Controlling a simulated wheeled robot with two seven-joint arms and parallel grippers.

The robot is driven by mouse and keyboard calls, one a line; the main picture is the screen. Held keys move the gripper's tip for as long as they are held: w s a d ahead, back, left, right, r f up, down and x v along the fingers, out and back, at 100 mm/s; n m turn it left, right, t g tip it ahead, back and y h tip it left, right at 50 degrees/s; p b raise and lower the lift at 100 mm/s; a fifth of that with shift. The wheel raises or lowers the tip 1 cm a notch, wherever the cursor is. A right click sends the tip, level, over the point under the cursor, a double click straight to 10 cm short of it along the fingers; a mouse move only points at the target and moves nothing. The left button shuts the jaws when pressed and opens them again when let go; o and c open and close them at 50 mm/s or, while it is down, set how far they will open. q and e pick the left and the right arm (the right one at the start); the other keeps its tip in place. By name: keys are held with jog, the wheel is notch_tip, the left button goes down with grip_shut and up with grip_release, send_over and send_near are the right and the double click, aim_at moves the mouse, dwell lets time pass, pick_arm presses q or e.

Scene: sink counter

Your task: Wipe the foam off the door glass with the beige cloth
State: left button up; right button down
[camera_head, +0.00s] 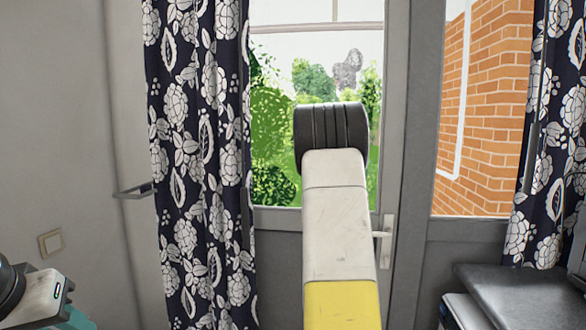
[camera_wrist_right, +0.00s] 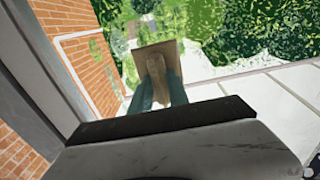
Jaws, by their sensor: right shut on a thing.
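The door glass (camera_head: 277,130) is in the middle of the head view, with greenery behind it. A grey speckled patch (camera_head: 347,69) shows in its upper right part; I cannot tell whether it is foam on the pane or something outside. My right arm reaches up in front of the glass and hides its own gripper there. In the right wrist view my right gripper (camera_wrist_right: 160,88) has its teal fingers shut on the beige cloth (camera_wrist_right: 155,54), held flat before the glass; contact is unclear. My left gripper (camera_head: 76,319) is cut off at the lower left, its jaws not readable.
Patterned dark curtains hang left (camera_head: 205,160) and right (camera_head: 545,150) of the door. A door handle (camera_head: 384,233) sits right of my arm. A dark grey cushioned surface (camera_head: 515,290) is at the lower right. A light switch (camera_head: 51,242) is on the left wall.

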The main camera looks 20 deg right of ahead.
jog(key=shift+v, duration=2)
jog(key=v, duration=0.6)
